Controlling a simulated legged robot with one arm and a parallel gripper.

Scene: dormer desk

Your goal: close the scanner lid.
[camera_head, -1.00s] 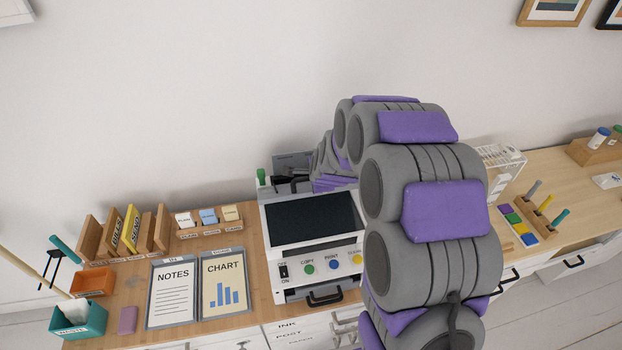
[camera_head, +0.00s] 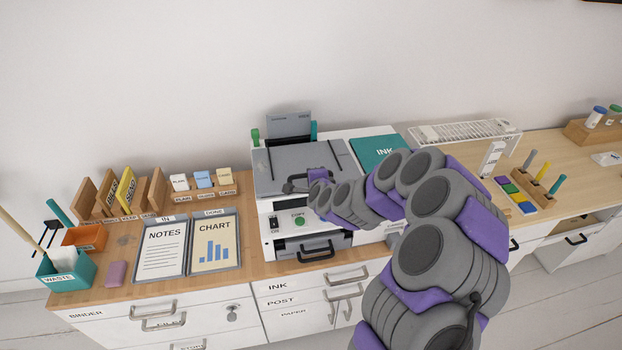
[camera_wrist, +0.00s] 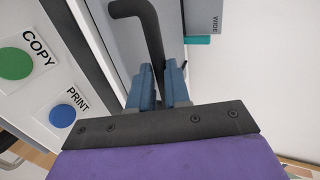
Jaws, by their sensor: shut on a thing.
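The scanner lid (camera_head: 290,158) is a grey panel lying down over the top of the white scanner (camera_head: 264,215); the glass is hidden beneath it. I cannot tell whether its front edge is fully flush. My gripper (camera_head: 294,184) is at the lid's front edge, partly hidden by my arm. In the wrist view, the blue fingers of my gripper (camera_wrist: 160,88) are shut on the dark bent lid handle (camera_wrist: 148,35), with the grey lid surface (camera_wrist: 112,40) beside them.
Scanner buttons, including green COPY (camera_head: 299,221), face front. NOTES (camera_head: 163,248) and CHART (camera_head: 214,243) trays lie left. My arm covers the desk right of the scanner.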

